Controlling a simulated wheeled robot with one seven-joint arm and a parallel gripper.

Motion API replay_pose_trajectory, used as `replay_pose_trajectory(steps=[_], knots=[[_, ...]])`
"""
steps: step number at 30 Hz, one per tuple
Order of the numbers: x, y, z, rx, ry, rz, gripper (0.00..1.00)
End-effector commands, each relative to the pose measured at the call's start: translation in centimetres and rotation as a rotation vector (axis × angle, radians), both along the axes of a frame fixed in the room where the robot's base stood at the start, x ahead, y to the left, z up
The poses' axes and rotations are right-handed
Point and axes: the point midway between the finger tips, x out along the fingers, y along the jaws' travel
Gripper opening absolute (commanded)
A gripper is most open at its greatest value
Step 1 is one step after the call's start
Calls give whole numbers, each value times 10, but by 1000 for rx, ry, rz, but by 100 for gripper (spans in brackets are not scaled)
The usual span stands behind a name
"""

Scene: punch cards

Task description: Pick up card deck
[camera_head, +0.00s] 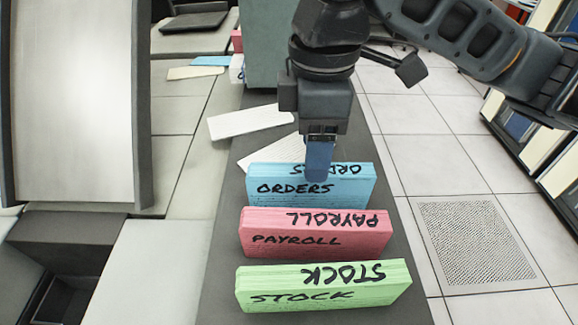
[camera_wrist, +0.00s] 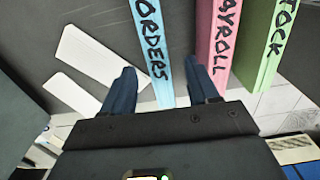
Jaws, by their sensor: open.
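Three card decks stand on edge in a row on a dark narrow surface. The blue deck marked ORDERS (camera_head: 330,190) is the farthest, the pink deck marked PAYROLL (camera_head: 310,240) is in the middle, and the green deck marked STOCK (camera_head: 320,290) is nearest. My gripper (camera_head: 319,165) points down at the blue deck, its fingers covering part of the top lettering. In the wrist view my open gripper (camera_wrist: 160,68) has one finger on each side of the blue deck (camera_wrist: 152,50). The right finger is close to the pink deck (camera_wrist: 219,45); contact is unclear. The green deck (camera_wrist: 265,45) is farther right.
Two white cards (camera_head: 250,122) lie flat behind the blue deck. A grey-green cabinet (camera_head: 270,50) stands at the far end of the dark surface (camera_head: 222,235). The tiled floor (camera_head: 410,110) at right is clear, with a perforated tile. A large pale panel (camera_head: 75,90) rises at left.

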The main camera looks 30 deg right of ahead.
Motion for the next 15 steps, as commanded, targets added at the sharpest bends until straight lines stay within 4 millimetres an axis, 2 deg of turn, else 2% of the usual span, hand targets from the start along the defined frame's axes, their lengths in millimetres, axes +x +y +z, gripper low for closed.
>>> replay_pose_trajectory(steps=[11,15], knots=[[0,0,-35,1,2,-1,60],[-1,1,-56,2,2,0,60]])
